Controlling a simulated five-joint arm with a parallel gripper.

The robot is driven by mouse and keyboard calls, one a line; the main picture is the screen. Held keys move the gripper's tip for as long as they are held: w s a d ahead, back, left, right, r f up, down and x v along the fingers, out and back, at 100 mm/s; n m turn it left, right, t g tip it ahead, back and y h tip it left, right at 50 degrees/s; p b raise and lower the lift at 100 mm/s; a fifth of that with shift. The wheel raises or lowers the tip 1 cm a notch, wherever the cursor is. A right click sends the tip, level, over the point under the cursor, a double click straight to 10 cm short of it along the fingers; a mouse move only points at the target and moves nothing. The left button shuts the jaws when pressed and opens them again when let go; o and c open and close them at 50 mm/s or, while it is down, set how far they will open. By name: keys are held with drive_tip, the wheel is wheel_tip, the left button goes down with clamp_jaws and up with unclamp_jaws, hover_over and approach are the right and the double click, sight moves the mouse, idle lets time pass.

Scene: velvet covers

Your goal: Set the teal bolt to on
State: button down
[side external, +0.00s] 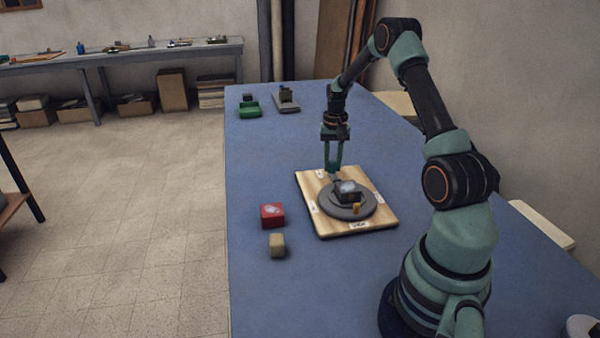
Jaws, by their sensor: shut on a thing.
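My gripper (334,170) points down at the far left edge of a round grey dial (330,206) on a wooden board (375,218). Its fingers are shut on a small grey piece (336,178) at the dial's edge, mostly hidden by the fingertips. A dark block with a pale top (348,191) and a small yellow peg (357,208) stand on the dial. The board has pale labels along its edges, too small to read with certainty. I cannot make out a part that is clearly a teal bolt.
A red block (272,215) and a tan block (277,245) lie left of the board. A green device (250,109) and a grey device (287,103) stand at the far end of the blue tabletop (265,165). The tabletop between them and the board is clear.

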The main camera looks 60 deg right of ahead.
sight(333, 162)
drive_tip(key=shift+s+a, duration=0.2)
drive_tip(key=shift+s, duration=0.05)
drive_tip(key=c, duration=0.7)
unclamp_jaws()
drive_tip(key=shift+o, duration=0.2)
drive_tip(key=shift+r, duration=0.1)
wheel_tip(333, 162, up, 12)
